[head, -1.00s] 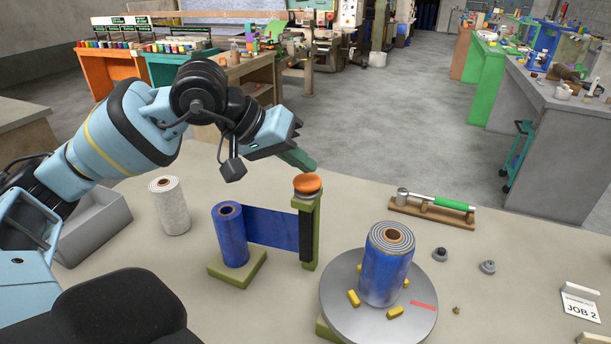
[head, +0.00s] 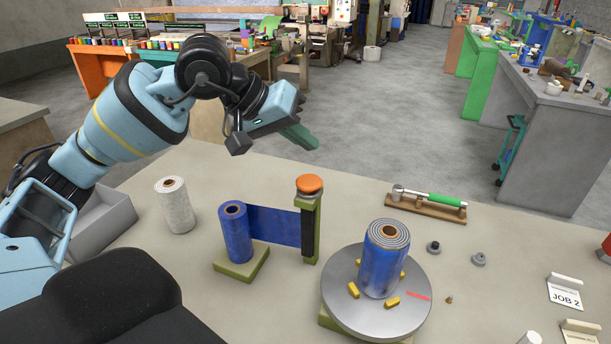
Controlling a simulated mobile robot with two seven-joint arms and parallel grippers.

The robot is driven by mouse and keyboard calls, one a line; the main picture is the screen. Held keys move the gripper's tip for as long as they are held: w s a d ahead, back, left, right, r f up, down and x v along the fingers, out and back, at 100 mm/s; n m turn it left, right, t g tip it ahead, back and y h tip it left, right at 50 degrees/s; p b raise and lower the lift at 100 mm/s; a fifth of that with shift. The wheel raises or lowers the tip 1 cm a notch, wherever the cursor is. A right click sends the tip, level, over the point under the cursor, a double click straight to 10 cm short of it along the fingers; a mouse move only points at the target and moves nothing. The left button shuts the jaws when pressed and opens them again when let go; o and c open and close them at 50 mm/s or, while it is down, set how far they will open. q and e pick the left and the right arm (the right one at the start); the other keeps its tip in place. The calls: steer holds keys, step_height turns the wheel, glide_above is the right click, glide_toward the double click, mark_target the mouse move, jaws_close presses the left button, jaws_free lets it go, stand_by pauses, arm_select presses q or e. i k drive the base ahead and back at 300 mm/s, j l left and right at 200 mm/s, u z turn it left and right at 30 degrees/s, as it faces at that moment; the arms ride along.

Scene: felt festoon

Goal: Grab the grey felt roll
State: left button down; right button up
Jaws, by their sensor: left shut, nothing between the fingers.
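The grey felt roll (head: 175,206) stands upright on the left part of the table, light grey with a brown core hole at its top. It is beside a grey bin and left of the blue roll on its stand. My left gripper (head: 304,137) is up in the air, shut and empty, with its green fingers above the back edge of the table. It is apart from the grey roll, up and to its right. My right gripper is not in view.
A blue roll (head: 235,234) feeds a strip to an orange-topped post (head: 309,220). A wound roll (head: 383,262) stands on a round turntable (head: 340,308). A grey bin (head: 105,228) lies left, a green-handled tool (head: 430,200) at the back. Bare table surrounds the grey roll's front.

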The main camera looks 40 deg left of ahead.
mark_target(387, 242)
steer(key=k, duration=1)
